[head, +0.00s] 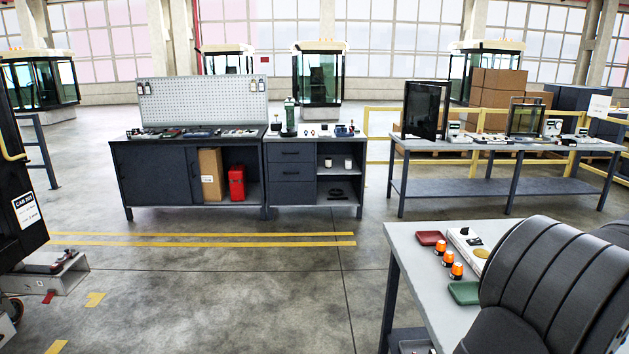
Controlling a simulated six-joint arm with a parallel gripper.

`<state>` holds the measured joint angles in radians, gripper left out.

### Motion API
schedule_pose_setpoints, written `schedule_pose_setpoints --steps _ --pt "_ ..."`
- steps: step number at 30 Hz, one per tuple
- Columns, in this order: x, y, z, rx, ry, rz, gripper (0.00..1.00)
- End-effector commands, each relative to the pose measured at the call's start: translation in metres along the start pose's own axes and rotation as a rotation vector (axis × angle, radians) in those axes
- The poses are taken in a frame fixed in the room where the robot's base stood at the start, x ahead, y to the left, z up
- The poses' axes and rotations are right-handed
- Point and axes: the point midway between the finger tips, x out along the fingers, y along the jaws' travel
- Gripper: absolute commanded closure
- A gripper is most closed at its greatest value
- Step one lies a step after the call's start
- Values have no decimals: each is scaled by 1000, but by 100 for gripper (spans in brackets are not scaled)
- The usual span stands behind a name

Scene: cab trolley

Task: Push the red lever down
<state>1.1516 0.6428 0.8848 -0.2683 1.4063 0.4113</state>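A small red piece (48,297), possibly the red lever, shows at the lower left, at the side of a low light-grey trolley part (68,280) near the floor. It is too small to tell its exact shape or tilt. A dark item with a reddish part (60,266) lies on top of the same trolley part. The black cab body (15,190) with a white "CAB" label (26,210) stands above it at the left edge and is cut off by the frame. My gripper is not in view.
A grey table (420,265) with orange beacons (448,265) and a black ribbed seat (555,280) fills the lower right. Dark workbenches (155,180) and another table (480,185) stand farther back. The middle floor (220,290) is clear, with yellow lines.

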Motion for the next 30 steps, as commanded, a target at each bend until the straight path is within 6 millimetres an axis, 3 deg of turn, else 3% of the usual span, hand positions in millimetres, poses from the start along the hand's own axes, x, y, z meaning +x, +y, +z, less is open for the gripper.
schedule_pose_setpoints --steps 1,3,30 --pt "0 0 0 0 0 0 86" --pt "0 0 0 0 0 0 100" --pt "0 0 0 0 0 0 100"
